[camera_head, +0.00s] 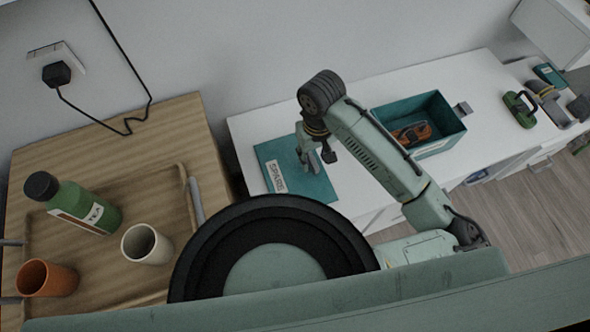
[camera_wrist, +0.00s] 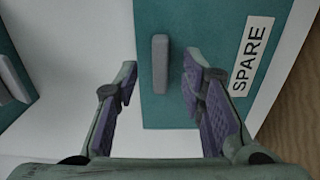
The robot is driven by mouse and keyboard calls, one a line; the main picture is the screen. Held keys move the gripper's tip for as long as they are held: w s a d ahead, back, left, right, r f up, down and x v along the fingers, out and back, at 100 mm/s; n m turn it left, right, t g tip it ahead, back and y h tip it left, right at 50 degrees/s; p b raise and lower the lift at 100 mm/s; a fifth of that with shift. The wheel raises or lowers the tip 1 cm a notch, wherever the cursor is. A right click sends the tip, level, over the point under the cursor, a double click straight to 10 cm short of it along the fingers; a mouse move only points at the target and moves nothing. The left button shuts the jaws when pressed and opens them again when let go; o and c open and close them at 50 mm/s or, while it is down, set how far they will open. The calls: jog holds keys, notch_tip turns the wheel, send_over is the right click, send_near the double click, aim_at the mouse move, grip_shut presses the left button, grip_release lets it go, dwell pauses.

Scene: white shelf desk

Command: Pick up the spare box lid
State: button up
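The spare box lid (camera_head: 285,172) is a flat teal panel with a white "SPARE" label, lying on the white desk at its left end. In the wrist view the lid (camera_wrist: 207,50) fills the middle and right, with a grey bar handle (camera_wrist: 160,62) standing on it. My gripper (camera_head: 318,163) is over the lid. In the wrist view my gripper (camera_wrist: 160,85) is open, its purple-padded fingers on either side of the handle's line and apart from it. The handle is hidden behind my gripper in the head view.
A teal open box (camera_head: 441,120) with an orange tool (camera_head: 411,134) inside stands right of the lid on the white desk (camera_head: 478,78). A green-handled object (camera_head: 519,108) lies farther right. A wooden table (camera_head: 150,118) at left holds a tea bottle (camera_head: 78,204) and two cups.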

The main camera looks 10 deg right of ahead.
notch_tip(320, 180, down, 2)
jog(key=shift+f, duration=0.1)
grip_shut()
dwell(0.5)
